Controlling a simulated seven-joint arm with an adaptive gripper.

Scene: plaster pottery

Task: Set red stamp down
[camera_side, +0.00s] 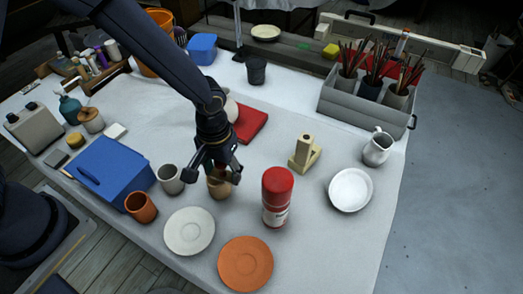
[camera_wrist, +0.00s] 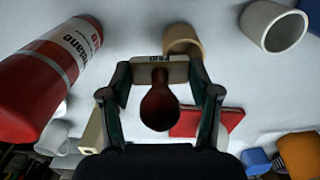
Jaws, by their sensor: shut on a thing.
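The red stamp, with a dark red rounded handle (camera_wrist: 160,108) and a pale lettered base, is between the fingers of my gripper (camera_wrist: 160,85) in the wrist view. My gripper is shut on it. In the side view my gripper (camera_side: 214,176) is low over the middle of the white table, directly by a small tan cup (camera_side: 219,190). The fingers mostly hide the stamp there. The tan cup also shows in the wrist view (camera_wrist: 183,36), just beyond the stamp's base. I cannot tell whether the stamp touches the table.
A red canister (camera_side: 276,198) stands to the right, a tan block (camera_side: 304,156) beyond it. A grey cup (camera_side: 171,180) and blue box (camera_side: 108,170) are left. White (camera_side: 189,230) and orange (camera_side: 246,264) plates lie in front. A red book (camera_side: 251,125) lies behind. Clear table lies around the tan block.

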